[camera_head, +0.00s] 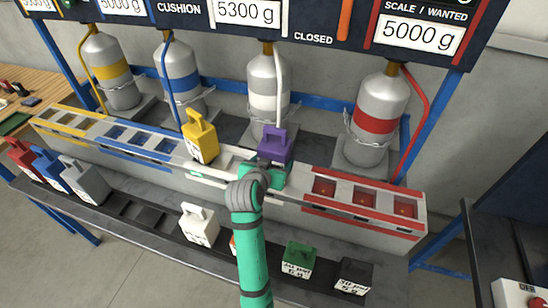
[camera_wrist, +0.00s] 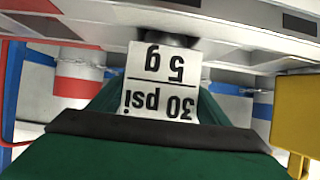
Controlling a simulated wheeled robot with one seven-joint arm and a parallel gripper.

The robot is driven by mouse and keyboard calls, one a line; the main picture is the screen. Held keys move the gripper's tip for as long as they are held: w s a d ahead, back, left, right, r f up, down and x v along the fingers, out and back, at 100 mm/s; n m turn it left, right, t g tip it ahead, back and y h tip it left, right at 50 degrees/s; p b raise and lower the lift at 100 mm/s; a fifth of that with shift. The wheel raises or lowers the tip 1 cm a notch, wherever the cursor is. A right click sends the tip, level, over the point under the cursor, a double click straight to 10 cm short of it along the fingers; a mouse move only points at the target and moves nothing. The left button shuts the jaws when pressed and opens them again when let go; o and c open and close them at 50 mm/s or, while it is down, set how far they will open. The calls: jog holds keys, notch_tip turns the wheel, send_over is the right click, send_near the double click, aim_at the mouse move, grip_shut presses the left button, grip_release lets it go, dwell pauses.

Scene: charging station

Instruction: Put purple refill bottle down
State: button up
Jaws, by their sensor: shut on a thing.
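The purple refill bottle (camera_head: 275,146) is upright, with its handle up, over the right part of the white rail section. My gripper (camera_head: 266,166) is shut on it from the front, low on its body. In the wrist view, a white label (camera_wrist: 163,82) reading "30 psi 5 g" shows upside down between the green gripper parts, and the rest of the bottle is largely hidden. I cannot tell whether the bottle's base touches the rail (camera_head: 214,184).
A yellow bottle (camera_head: 200,137) stands left of the purple one. The red rail section (camera_head: 363,201) with red sockets lies to the right. Silver tanks (camera_head: 262,88) stand behind. The front shelf (camera_head: 150,241) holds white, green, black and other bottles, with empty slots at left.

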dwell(0.3)
jog(key=o, duration=1.9)
jog(key=shift+f, duration=0.1)
jog(key=shift+o, duration=0.2)
jog(key=shift+r, duration=0.2)
jog(key=shift+s+a+r, duration=0.2)
jog(key=shift+s+r, duration=0.05)
jog(key=shift+s, duration=0.1)
jog(key=v, duration=1.1)
